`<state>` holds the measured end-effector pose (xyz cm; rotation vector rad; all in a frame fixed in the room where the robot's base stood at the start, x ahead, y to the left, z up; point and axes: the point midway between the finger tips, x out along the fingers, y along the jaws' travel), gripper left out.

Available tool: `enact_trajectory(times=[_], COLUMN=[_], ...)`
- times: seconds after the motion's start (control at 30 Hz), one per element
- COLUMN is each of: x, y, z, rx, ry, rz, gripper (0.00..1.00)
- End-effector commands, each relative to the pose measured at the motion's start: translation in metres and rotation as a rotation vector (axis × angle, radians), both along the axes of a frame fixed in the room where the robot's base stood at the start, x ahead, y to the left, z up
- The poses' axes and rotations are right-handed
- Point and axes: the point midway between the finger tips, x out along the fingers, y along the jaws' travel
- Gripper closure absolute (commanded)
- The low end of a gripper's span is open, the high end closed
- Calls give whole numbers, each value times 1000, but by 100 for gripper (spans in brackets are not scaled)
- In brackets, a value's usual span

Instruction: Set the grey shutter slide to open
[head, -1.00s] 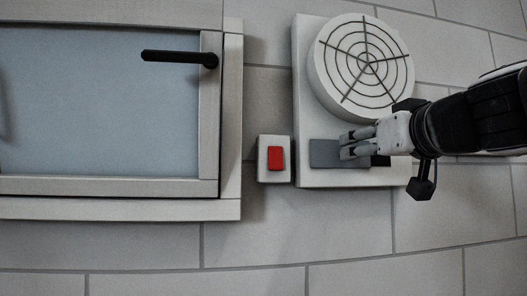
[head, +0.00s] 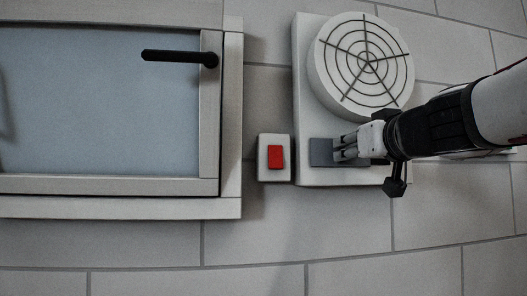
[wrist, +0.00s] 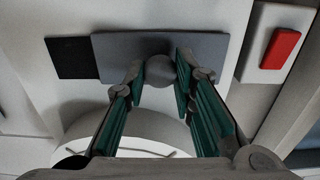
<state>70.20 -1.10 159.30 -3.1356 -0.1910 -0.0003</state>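The grey shutter slide (head: 322,152) is a flat plate in the lower part of a pale vent housing. In the wrist view the slide (wrist: 112,57) has a round grey knob (wrist: 160,71), and a dark slot area (wrist: 73,58) shows to its left. My gripper (head: 344,149) reaches in from the right in the head view. In the wrist view my gripper (wrist: 161,82) has one finger on each side of the knob, close against it. It looks shut on the knob, though contact is hard to confirm. In the head view my fingers hide the knob.
A round vent grille (head: 362,62) sits just above the slide. A white box with a red switch (head: 275,157) is close to the left. Further left is a framed window (head: 231,120) with a black handle (head: 180,57). The tiled wall below is clear.

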Motion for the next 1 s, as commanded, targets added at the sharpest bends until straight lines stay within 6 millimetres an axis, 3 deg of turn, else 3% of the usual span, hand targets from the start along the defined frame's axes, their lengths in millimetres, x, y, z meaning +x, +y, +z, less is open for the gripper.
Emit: enact_trajectory(times=[0.17,0.4,0.6,0.97,1.0], x=[2,8,9,7,7], y=[-5,-40,-59,-66,-66], z=[0,-2,-1,2,2], rx=[1,0,-1,0,0], ry=[-3,-6,-4,-3,-3], rz=[1,-1,0,-6,-7], gripper=[100,100,100,100,74])
